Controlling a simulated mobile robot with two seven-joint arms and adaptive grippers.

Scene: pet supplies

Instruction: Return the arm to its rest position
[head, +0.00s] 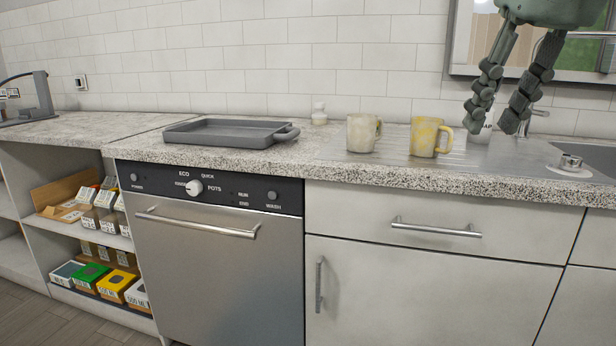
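My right gripper (497,128) hangs down from the top right of the head view, above the counter near the sink. Its two dark grey-green fingers are spread apart, and nothing shows held between them. A small pale object (481,132) shows partly behind the left finger, on the counter by the sink. My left gripper is not in view.
A sink (590,152) lies at right. A dishwasher (215,270) and shelves with boxes (92,275) stand below.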

